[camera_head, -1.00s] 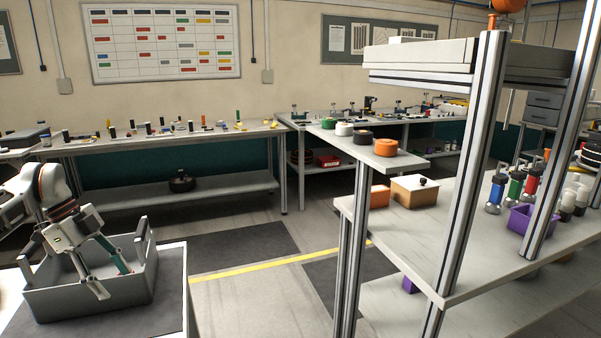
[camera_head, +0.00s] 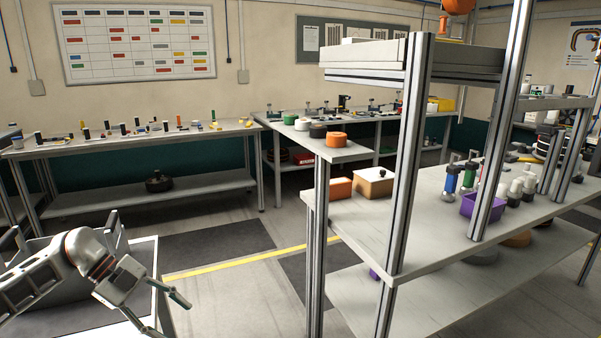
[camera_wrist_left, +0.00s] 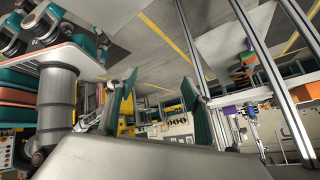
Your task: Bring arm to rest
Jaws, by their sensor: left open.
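My left gripper (camera_head: 166,312) reaches in from the left in the head view, low over the right edge of the small table. Its two fingers are spread, with nothing visible between them. The left wrist view also shows the spread fingers of my left gripper (camera_wrist_left: 160,98) with an empty gap. A grey open-topped box (camera_head: 62,308) stands on that table behind and beneath my left arm. The arm hides much of the box and its contents. My right gripper does not show.
A shelf rack with metal posts (camera_head: 408,160) stands at right, holding a purple bin (camera_head: 470,206) and a brown box (camera_head: 374,185). A long workbench (camera_head: 140,140) runs along the back wall. The floor between has a yellow line (camera_head: 235,263) and is clear.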

